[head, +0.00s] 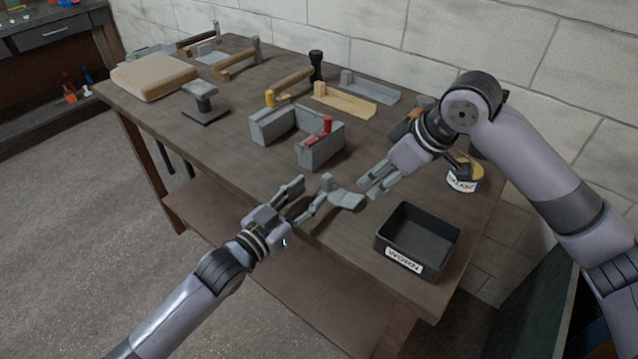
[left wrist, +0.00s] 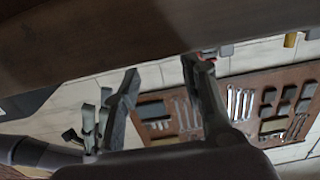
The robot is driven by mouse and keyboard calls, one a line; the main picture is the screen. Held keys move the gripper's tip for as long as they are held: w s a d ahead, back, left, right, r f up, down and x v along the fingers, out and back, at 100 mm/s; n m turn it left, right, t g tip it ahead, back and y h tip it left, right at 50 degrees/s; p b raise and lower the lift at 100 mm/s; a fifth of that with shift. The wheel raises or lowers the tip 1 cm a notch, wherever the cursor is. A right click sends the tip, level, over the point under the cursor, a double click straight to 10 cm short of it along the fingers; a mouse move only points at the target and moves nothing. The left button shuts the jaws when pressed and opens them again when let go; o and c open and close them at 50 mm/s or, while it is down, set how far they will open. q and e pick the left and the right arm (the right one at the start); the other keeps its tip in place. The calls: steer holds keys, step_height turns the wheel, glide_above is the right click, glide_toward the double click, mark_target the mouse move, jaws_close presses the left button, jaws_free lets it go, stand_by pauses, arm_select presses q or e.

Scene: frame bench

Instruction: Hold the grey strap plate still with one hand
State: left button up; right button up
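The grey strap plate (head: 347,199) lies on the bench near its front edge, with a small raised part at its left end. My left gripper (head: 302,200) is open at the front edge, just left of the plate. One of its fingers comes close to the plate; I cannot tell whether they touch. My right gripper (head: 370,188) is above and right of the plate, with a gap between its fingers and nothing seen in it. In the left wrist view, the left gripper's fingers (left wrist: 168,95) are spread apart. I cannot clearly make out the plate there.
A grey vise-like block (head: 322,153) with a red part is behind the plate. Hammers and a tan block (head: 153,76) occupy the back and left.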

mark_target(324, 180)
arm_select(q)
steer(key=shift+x, duration=2.3)
steer(key=shift+c, duration=0.5)
jaws_close()
arm_select(e)
steer(key=shift+c, duration=0.3)
steer(key=shift+w+a+r, duration=0.1)
steer(key=shift+w+a, duration=0.1)
steer(key=shift+a, duration=0.2)
steer(key=shift+c, duration=1.4)
steer(key=shift+w+a+r+g+h, duration=0.15)
steer(key=shift+w+a+g+h, duration=0.2)
steer(key=shift+a+g+h, duration=0.15)
steer(key=shift+w+a+r+g+h, duration=0.15)
steer(key=shift+w+a+g+h, duration=0.2)
steer(key=shift+a, duration=0.25)
steer(key=c, duration=0.4)
steer(key=shift+w+a+r+h, duration=0.2)
steer(key=shift+w+r+h, duration=0.15)
steer(key=shift+h, duration=0.1)
jaws_close()
steer(key=shift+s+d+x, duration=0.15)
steer(key=shift+d+x, duration=0.05)
steer(key=shift+x, duration=0.85)
steer(key=shift+s+d+x, duration=0.15)
steer(key=shift+x, duration=0.95)
steer(key=shift+s+d+x, duration=0.15)
steer(key=shift+d+x, duration=0.05)
steer(key=shift+x, duration=0.85)
